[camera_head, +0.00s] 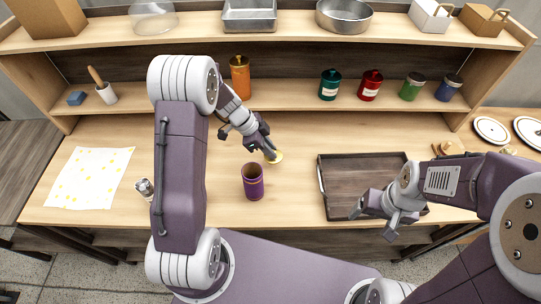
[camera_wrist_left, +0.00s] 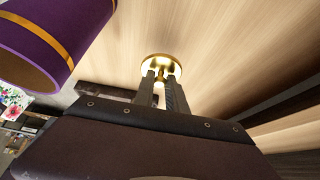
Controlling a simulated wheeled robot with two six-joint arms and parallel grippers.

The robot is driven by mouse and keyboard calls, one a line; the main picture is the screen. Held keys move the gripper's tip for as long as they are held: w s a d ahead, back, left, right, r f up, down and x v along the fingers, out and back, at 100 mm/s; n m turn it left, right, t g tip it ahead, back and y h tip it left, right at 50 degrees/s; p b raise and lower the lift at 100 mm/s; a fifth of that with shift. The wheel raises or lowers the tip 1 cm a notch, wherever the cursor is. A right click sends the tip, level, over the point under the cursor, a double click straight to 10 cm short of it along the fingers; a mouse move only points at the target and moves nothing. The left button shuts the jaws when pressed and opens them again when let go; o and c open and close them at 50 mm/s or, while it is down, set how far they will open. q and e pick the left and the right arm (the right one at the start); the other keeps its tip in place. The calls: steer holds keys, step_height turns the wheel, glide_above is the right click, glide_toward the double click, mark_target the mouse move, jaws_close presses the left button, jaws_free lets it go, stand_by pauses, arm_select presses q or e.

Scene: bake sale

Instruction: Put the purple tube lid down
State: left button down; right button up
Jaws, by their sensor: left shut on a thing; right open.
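The purple tube (camera_head: 253,182) stands upright and open-topped on the table, left of the tray. Its purple wall with gold bands shows at the upper left of the left wrist view (camera_wrist_left: 60,35). My left gripper (camera_head: 269,152) is just behind and right of the tube, shut on the lid (camera_head: 276,157). The lid's round gold part also shows beyond the fingertips in the left wrist view (camera_wrist_left: 161,64). It is at or very near the tabletop; I cannot tell whether it touches. My right gripper (camera_head: 377,218) is open and empty over the tray's front right part.
A dark wooden tray (camera_head: 345,171) lies right of the tube. A spotted cloth (camera_head: 88,178) and a small glass shaker (camera_head: 145,188) are at the left. A shelf behind holds an orange canister (camera_head: 240,78) and several jars. The table between the left gripper and tray is clear.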

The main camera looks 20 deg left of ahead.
arm_select(q)
step_height(320, 180, down, 4)
steer(key=shift+w+f, duration=0.1)
steer(key=shift+f, duration=0.1)
steer(key=c, duration=1.4)
jaws_free()
steer(key=shift+o, duration=0.2)
steer(key=shift+r, duration=0.3)
steer(key=v, duration=1.2)
steer(key=shift+d+f, duration=0.1)
